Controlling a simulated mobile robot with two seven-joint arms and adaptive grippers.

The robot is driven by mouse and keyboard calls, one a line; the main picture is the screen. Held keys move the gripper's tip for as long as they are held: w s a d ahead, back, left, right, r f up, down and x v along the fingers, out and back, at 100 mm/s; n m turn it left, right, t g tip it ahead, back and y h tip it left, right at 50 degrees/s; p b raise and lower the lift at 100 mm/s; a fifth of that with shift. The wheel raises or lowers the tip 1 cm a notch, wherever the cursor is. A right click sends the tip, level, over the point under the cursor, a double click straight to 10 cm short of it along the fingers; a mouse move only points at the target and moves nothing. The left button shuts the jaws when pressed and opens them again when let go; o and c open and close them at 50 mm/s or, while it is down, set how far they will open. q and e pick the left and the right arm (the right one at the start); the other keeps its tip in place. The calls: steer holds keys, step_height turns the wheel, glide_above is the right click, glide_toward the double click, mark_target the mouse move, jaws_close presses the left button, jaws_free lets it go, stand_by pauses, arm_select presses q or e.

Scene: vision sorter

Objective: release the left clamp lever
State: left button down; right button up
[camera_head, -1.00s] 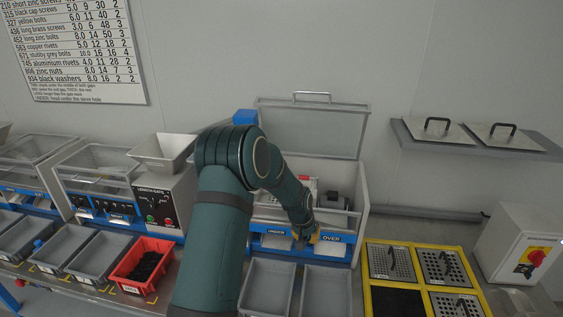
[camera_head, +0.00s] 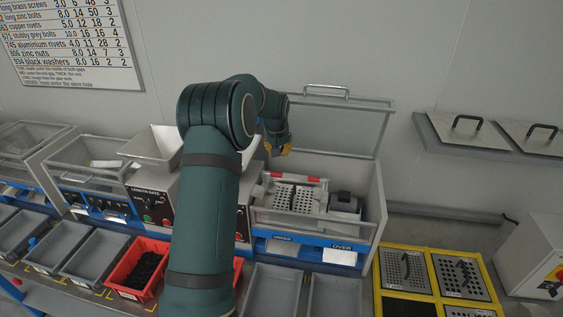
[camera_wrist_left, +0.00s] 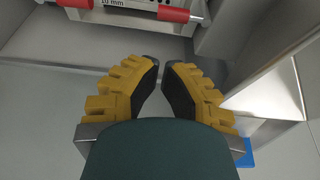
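The sieve box (camera_head: 374,205) has its lid raised. Inside is a perforated plate (camera_head: 295,198) with two red clamp levers along its back edge, a left one (camera_head: 277,175) and a right one (camera_head: 309,179). My left gripper (camera_head: 278,150) hangs above the back left of the box, apart from the levers. In the left wrist view the fingers (camera_wrist_left: 161,66) nearly meet, with nothing visible between them. That view seems turned around, so its right-hand red bar (camera_wrist_left: 173,14) appears to be the left lever, beyond the fingertips. My right gripper is out of view.
The raised lid (camera_head: 340,125) stands behind the plate. A grey motor-like block (camera_head: 345,203) sits right of it. The length gate unit (camera_head: 152,203) stands left, partly behind my arm. A yellow rack (camera_head: 437,262) with sieve plates lies at right.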

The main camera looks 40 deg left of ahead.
arm_select(q)
steer(key=shift+s, duration=0.1)
steer(key=x, duration=1)
steer(key=shift+p, duration=0.4)
steer(key=shift+s+d+m+h+b, duration=0.25)
steer(key=shift+m+b, duration=0.2)
steer(key=shift+m, duration=0.15)
steer(key=shift+s+d+m+h+b, duration=0.15)
steer(key=shift+d+m+b, duration=0.1)
steer(key=shift+m+b, duration=0.3)
steer(key=shift+s+d+f+m+t+h+b, duration=0.15)
steer(key=shift+s+m+b, duration=0.1)
steer(key=shift+m, duration=0.2)
steer(key=shift+s+d+r+m+t+h+b, duration=0.15)
steer(key=shift+m+b, duration=0.1)
steer(key=shift+m, duration=0.15)
steer(key=shift+s+d+m+h+b, duration=0.2)
steer(key=shift+s+m+h+b, duration=0.1)
steer(key=shift+s+m+b, duration=0.85)
steer(key=shift+s+d+m+h+b, duration=0.25)
steer(key=shift+s+m+b, duration=0.5)
steer(key=shift+s+b, duration=0.8)
steer(key=shift+s+a, duration=0.1)
steer(key=shift+s, duration=0.25)
